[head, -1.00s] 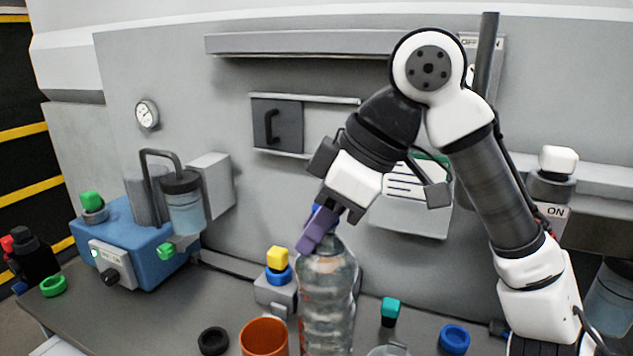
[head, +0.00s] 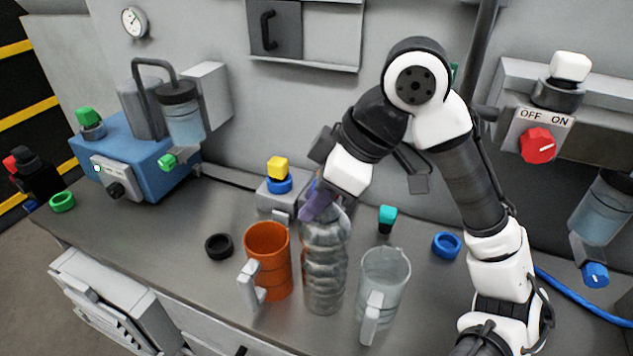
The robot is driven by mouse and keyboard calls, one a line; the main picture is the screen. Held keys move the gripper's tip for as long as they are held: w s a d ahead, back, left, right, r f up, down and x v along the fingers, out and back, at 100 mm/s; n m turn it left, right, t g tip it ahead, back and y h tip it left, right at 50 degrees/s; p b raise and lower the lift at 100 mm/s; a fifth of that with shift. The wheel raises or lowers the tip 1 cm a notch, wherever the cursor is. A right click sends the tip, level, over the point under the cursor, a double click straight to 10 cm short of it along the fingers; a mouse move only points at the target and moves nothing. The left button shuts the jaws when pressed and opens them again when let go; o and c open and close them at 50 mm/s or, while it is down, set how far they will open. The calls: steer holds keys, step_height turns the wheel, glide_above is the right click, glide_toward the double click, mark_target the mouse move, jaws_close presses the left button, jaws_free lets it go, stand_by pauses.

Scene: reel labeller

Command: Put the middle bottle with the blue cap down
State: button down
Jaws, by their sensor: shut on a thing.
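My gripper (head: 320,203) is shut at the top of a tall clear ribbed bottle (head: 324,268), with purple fingers around its neck. The bottle hangs close to upright below the gripper, its cap hidden by the fingers. Its base is at or very near the grey worktop (head: 185,232); I cannot tell if it touches. The bottle is between an orange mug (head: 268,262) on its left and a clear mug (head: 384,285) on its right.
A black ring (head: 218,246) lies left of the orange mug. A yellow-topped button block (head: 277,180) stands behind. A teal-topped piece (head: 387,218) and a blue ring (head: 446,245) lie to the right. A blue machine (head: 130,160) stands at the left; the front-left worktop is clear.

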steer(key=c, duration=1.1)
jaws_free()
